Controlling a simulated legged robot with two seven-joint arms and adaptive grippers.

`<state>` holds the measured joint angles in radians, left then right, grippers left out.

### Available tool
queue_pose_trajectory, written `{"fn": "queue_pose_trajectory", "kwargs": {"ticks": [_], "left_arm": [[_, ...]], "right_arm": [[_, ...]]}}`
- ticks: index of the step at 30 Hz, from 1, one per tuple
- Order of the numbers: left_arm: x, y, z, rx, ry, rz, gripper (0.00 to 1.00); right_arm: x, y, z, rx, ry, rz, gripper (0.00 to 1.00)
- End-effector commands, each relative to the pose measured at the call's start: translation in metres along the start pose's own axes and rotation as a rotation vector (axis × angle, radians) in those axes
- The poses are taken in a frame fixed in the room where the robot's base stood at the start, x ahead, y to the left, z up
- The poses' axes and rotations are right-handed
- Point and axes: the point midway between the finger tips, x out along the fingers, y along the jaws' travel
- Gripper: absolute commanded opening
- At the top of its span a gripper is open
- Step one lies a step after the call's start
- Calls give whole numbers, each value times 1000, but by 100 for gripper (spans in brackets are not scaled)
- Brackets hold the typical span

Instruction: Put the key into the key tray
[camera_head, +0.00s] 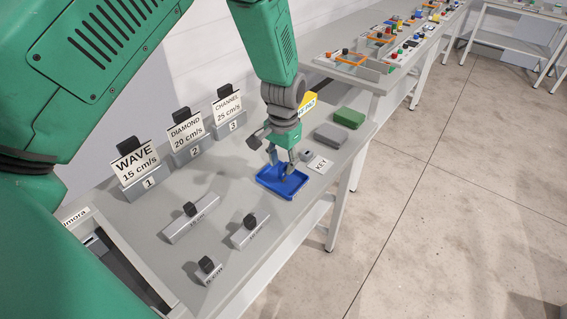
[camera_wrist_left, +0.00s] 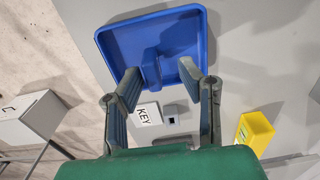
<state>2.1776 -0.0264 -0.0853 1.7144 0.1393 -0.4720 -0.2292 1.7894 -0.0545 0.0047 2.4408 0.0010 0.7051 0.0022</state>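The blue key tray (camera_head: 263,183) lies on the grey table and also shows in the left wrist view (camera_wrist_left: 112,52). My left gripper (camera_head: 284,173) is low over the tray, with its fingertips at or inside the near rim; contact is unclear. In the left wrist view the two fingers (camera_wrist_left: 160,84) stand well apart with nothing seen clamped between them. A darker blue shape, perhaps a shadow or raised part, shows on the tray floor. I cannot make out the key in either view. My right gripper is not in view.
A white KEY label (camera_head: 320,163) and a small grey block (camera_head: 307,155) sit beside the tray. Grey handled templates (camera_head: 190,218) lie nearer the front. Numbered sign blocks (camera_head: 188,154) line the back. A green block (camera_head: 349,118) and yellow holder (camera_wrist_left: 255,131) stand beyond.

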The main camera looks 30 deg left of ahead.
Motion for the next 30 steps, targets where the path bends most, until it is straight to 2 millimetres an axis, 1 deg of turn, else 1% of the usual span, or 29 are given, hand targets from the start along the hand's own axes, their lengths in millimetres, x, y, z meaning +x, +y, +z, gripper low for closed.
{"fn": "queue_pose_trajectory", "kwargs": {"ticks": [5,12,15,18,21,30], "left_arm": [[-31,0,-2,1,7,-2,33],[-83,0,-2,1,6,-2,33],[-99,0,-1,1,5,-1,33],[-110,0,-1,1,3,-1,33],[-116,0,-1,0,1,0,33],[-118,0,-1,0,0,0,33]], "right_arm": [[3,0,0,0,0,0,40],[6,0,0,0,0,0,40],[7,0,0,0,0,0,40],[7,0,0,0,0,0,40],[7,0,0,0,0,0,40],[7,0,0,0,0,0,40]]}}
